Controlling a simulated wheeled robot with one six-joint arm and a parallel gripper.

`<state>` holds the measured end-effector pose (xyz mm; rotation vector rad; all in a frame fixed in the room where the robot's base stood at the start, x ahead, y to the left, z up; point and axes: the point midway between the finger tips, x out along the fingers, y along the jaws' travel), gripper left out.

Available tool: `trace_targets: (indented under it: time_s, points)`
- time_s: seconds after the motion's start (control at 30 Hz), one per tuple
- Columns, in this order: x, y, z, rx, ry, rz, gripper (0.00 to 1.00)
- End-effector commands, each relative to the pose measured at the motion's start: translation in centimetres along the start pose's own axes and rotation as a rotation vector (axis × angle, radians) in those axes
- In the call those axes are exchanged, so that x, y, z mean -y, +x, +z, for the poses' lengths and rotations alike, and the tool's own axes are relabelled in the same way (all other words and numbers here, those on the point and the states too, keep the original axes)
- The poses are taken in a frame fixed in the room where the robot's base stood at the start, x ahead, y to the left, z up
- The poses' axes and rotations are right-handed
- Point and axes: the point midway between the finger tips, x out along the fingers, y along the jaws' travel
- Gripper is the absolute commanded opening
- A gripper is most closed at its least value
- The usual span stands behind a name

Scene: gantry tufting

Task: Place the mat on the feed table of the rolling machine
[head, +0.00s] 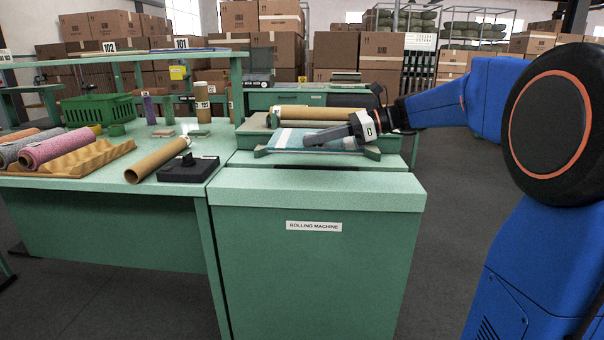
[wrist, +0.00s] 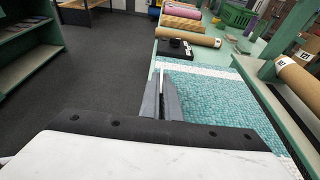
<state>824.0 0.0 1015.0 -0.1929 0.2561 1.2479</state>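The mat (head: 289,139) is a flat teal-blue piece with a white stripe, lying on the feed table (head: 262,152) at the front of the rolling machine (head: 315,255). In the wrist view, the mat (wrist: 215,105) spreads to the right of my fingers, with its near part hidden behind the dark gripper body. My gripper (head: 318,138) reaches in from the right, low along the mat's front side, and covers part of it. In the wrist view, the fingers (wrist: 161,75) are close together with a thin pale strip between them, which looks like the mat's edge.
A cardboard tube (head: 303,112) lies across the machine behind the mat. The green table at left holds another tube (head: 158,159), a black block (head: 188,170), rolled mats on a tan cradle (head: 85,160) and a green basket (head: 100,107). Open floor lies in front.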

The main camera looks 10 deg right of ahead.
Motion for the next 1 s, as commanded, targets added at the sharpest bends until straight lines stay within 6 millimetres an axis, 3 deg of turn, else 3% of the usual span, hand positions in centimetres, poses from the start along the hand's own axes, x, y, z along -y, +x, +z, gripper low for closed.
trace_targets:
  time_s: [0.3, 0.53, 0.77, 1.0]
  points:
    - [0.0, 1.4, -4.7, 0.000, 0.002, 0.000, 0.00]
    - [0.0, 1.9, -6.1, 0.000, 0.002, 0.001, 0.00]
    - [0.0, 2.7, -8.7, 0.000, 0.003, 0.000, 0.00]
    - [0.0, 2.8, -9.0, 0.000, 0.000, -0.001, 0.00]
